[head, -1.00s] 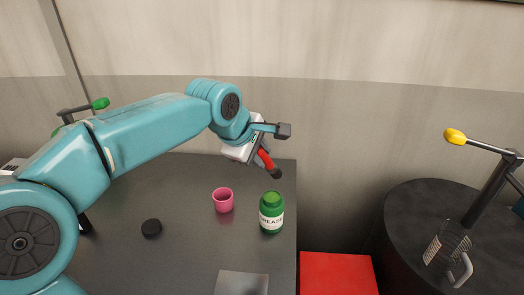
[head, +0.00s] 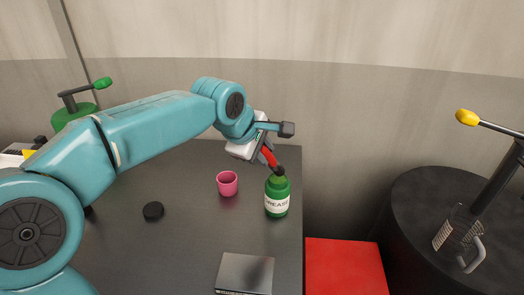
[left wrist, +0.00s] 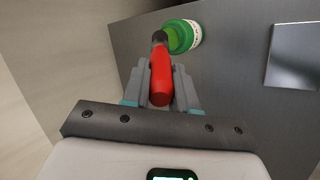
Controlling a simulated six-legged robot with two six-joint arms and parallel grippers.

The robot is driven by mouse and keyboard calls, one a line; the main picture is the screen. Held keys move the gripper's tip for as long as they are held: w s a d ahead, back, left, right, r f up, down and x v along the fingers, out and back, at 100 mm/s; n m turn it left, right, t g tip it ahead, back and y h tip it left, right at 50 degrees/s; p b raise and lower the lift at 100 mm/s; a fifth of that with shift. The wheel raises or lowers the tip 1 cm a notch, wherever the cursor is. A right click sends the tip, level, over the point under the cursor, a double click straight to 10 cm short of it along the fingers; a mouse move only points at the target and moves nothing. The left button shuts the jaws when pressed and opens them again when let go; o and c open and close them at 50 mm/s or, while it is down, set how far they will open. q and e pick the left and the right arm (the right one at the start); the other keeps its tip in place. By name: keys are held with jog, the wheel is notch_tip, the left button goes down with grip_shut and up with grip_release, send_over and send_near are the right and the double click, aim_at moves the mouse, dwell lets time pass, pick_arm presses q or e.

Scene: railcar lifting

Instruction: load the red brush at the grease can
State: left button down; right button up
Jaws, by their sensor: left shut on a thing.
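My left gripper (head: 264,154) is shut on the red brush (head: 270,159), which points down and to the right. The red handle of the brush (left wrist: 160,78) lies between the two grey fingers in the left wrist view. Its dark tip is at the mouth of the green grease can (head: 277,196), which stands upright on the dark table with a white GREASE label. I cannot tell whether the tip is inside the mouth or just above it. The can also shows beyond the brush in the left wrist view (left wrist: 183,36). My right gripper is not in view.
A pink cup (head: 228,183) stands left of the can. A grey metal plate (head: 245,272) is at the table's front. A red box (head: 346,268) and a black drum (head: 425,205) are to the right.

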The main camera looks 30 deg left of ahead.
pick_arm(q)
jog(key=shift+s+a+r, duration=0.1)
jog(key=shift+s, duration=0.05)
jog(key=shift+w, duration=0.25)
jog(key=shift+s+f, duration=0.2)
jog(key=shift+w+f+b, duration=0.15)
jog(key=shift+f+b, duration=0.05)
jog(key=shift+b, duration=0.1)
jog(key=shift+f, duration=0.3)
jog(key=shift+f+b, duration=0.1)
jog(key=shift+b, duration=0.3)
dwell(0.4)
